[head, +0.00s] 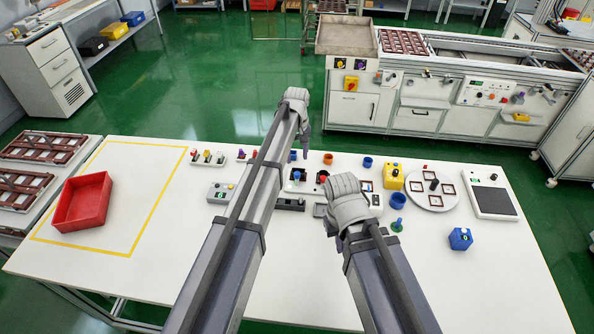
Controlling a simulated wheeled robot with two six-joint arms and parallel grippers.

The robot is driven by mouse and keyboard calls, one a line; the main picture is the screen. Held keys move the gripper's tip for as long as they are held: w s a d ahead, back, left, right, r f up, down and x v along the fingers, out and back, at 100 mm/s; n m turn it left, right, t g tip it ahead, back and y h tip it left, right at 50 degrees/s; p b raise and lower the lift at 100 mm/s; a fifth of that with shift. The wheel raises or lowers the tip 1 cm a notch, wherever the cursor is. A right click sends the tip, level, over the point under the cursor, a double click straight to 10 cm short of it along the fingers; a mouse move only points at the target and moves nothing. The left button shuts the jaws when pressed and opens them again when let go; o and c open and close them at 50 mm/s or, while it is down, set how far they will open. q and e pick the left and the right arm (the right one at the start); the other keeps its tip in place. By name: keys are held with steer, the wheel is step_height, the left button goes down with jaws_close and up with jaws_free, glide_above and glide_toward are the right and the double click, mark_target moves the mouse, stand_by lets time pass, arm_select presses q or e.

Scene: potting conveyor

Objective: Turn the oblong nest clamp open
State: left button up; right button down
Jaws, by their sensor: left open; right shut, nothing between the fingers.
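A group of small fixtures with dark blocks (297,187) stands at the middle of the white table, partly hidden behind my arms. I cannot make out which part is the oblong nest clamp, nor whether it is turned open or closed. My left gripper (305,150) is above the back of this group, pointing down, open, with no object visible in it. My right gripper (337,232) is lower and nearer, at the right front of the group, shut and empty. Its fingertips are small and partly covered by its own body.
A red bin (82,202) stands in a yellow outline at left. A grey box (220,193) is left of my arms. The table's front right is clear.

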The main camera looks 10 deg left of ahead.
mark_target(297, 173)
arm_select(q)
steer(key=shift+f+b, duration=3.85)
steer(key=shift+f, duration=0.1)
arm_select(e)
steer(key=shift+f, duration=3.95)
arm_select(q)
steer(key=shift+r, duration=0.1)
steer(key=shift+c, duration=0.3)
jaws_close()
